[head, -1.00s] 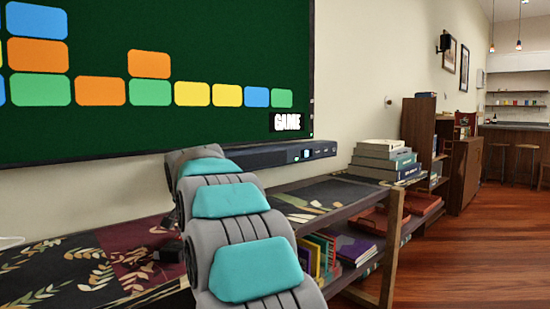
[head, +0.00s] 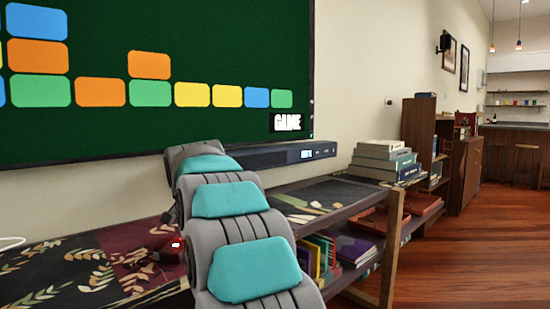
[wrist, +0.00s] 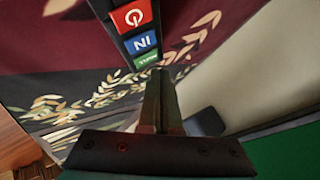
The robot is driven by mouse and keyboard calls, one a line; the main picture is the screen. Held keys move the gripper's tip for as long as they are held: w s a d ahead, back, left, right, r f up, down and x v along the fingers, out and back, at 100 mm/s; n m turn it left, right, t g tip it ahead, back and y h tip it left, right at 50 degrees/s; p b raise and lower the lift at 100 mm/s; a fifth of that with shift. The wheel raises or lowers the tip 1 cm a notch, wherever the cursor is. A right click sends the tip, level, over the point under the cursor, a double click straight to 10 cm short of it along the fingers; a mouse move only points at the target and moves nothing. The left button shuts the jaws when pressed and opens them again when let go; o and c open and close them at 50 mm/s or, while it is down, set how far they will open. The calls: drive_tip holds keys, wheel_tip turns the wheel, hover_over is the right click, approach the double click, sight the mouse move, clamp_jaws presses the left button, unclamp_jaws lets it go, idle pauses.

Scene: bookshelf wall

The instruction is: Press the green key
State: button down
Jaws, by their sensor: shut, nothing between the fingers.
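The green key (wrist: 146,58) shows in the wrist view at the near end of a dark key strip. Its label is too small to read. Above it on the strip are a blue key (wrist: 143,40) marked IN and a red key (wrist: 131,15) with a power sign. My gripper (wrist: 158,75) is shut and empty, with its fingertips just below the green key in the picture. I cannot tell whether they touch it. In the head view my arm fills the lower middle, and the fingertips and green key cannot be made out.
A patterned cloth covers the shelf top (head: 60,270). A dark bar (head: 285,155) lies under the wall screen (head: 230,50), which shows coloured blocks and GAME. Stacked books (head: 385,160) stand to the right. Open wooden floor lies further right.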

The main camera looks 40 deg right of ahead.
wheel_tip(320, 180, up, 6)
drive_tip(key=shift+p, duration=1.25)
idle(0.4)
